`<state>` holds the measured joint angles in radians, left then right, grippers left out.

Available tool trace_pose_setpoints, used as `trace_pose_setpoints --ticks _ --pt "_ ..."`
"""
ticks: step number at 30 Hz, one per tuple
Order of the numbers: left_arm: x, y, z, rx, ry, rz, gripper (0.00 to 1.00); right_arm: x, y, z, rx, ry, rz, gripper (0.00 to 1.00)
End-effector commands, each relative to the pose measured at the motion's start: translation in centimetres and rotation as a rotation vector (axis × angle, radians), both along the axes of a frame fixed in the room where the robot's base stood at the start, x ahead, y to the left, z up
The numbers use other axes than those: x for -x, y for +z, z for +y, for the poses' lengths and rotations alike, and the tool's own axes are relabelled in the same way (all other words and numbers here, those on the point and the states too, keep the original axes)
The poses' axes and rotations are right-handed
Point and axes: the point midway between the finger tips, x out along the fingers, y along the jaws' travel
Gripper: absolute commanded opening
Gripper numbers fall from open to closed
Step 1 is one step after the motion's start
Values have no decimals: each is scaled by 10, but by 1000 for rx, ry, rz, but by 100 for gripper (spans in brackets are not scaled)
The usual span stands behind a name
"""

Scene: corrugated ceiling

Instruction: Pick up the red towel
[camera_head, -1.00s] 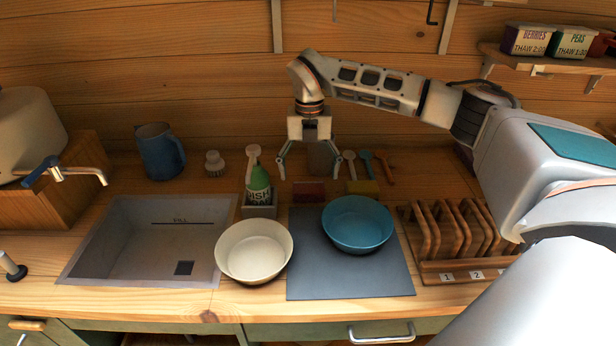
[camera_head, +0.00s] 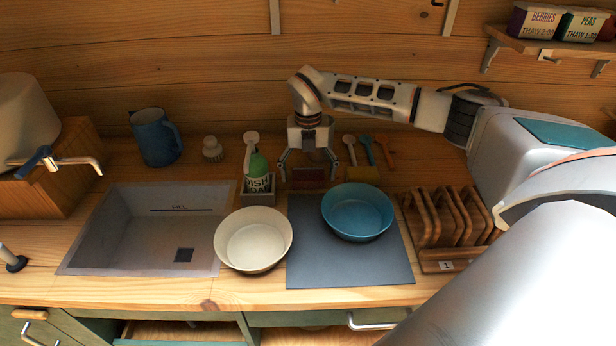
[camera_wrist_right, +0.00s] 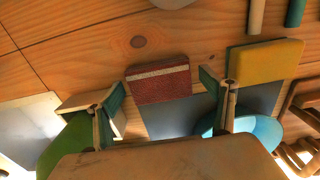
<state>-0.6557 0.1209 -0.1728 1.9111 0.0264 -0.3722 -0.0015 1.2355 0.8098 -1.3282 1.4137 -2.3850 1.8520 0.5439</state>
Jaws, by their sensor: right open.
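The red towel (camera_head: 308,179) is a small folded dark red block on the counter behind the grey mat. In the right wrist view the red towel (camera_wrist_right: 160,82) has a pale stripe along it and appears between the two fingers, with a gap on each side. My right gripper (camera_head: 308,172) is open and pointing down, its fingers on either side of the towel. I cannot tell how far above the counter the fingertips are. The arm hides nothing of the towel's front. My left gripper is not in view.
A yellow sponge-like block (camera_head: 363,175) lies just right of the towel. A blue bowl (camera_head: 357,222) on the grey mat (camera_head: 340,268) and a cream bowl (camera_head: 253,250) stand in front.

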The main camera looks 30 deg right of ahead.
Motion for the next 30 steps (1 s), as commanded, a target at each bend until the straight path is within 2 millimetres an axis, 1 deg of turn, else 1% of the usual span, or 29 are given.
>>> trace_pose_setpoints --ticks 6,7,8,9,11,12,20,23,26,30 --pt "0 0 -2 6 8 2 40 0 -1 0 0 0 -1 82" --pt "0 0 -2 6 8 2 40 0 -1 0 0 0 -1 77" --pt "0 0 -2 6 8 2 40 0 -1 0 0 0 -1 69" --pt "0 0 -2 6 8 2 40 0 -1 0 0 0 -1 59" --pt "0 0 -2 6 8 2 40 0 -1 0 0 0 0 43" --pt "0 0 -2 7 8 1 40 0 -1 0 0 0 0 40" --pt "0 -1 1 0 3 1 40 0 0 0 -1 0 -1 40" --pt "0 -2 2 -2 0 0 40 -1 5 0 0 0 -1 40" --pt "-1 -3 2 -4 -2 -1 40 -1 18 0 0 0 -4 40" --pt "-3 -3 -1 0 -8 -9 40 -2 46 0 0 1 -6 40"
